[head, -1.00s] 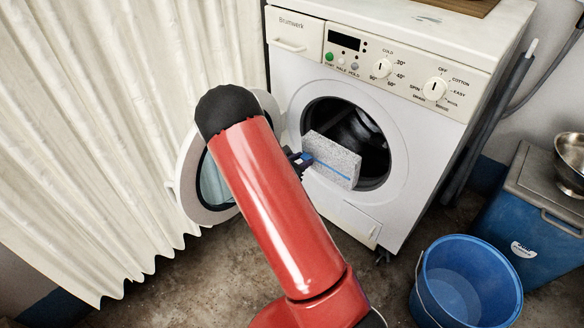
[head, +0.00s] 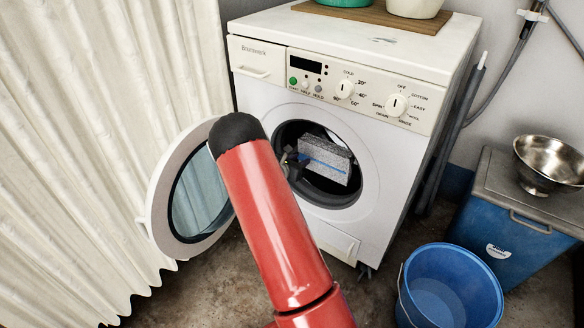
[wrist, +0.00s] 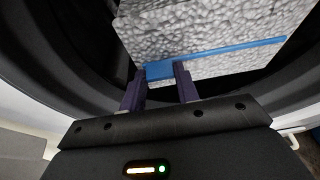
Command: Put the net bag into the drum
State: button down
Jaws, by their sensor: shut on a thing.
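The net bag (head: 323,159) is a boxy grey-white mesh block with a blue strip. It shows in the head view inside the round opening of the washing machine drum (head: 345,194). In the wrist view the net bag (wrist: 205,35) fills the top, with its blue strip crossing it. My gripper (wrist: 160,78) is shut on the blue strip at the bag's near edge. In the head view my gripper (head: 298,163) is at the left of the drum opening, partly hidden by my red arm. The dark drum wall surrounds the bag in the wrist view.
The round door (head: 160,203) stands open to the left, beside the pleated curtain (head: 90,120). A blue bucket (head: 450,290) stands on the floor at right. A blue chest (head: 510,215) with a metal bowl (head: 550,165) is behind it. A wooden board (head: 375,14) lies on the machine.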

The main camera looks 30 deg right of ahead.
jog(key=b+x, duration=0.6)
jog(key=x, duration=0.9)
jog(key=shift+w+d+r+b, duration=0.2)
jog(key=shift+d+b, duration=0.1)
jog(key=shift+b, duration=0.1)
jog(key=c, duration=1)
grip_release()
jog(key=shift+o, duration=0.2)
jog(key=shift+a, duration=0.15)
jog(key=v, duration=0.7)
jog(key=shift+s+a+r, duration=0.1)
jog(key=shift+s+a, duration=0.1)
jog(key=shift+a, duration=0.05)
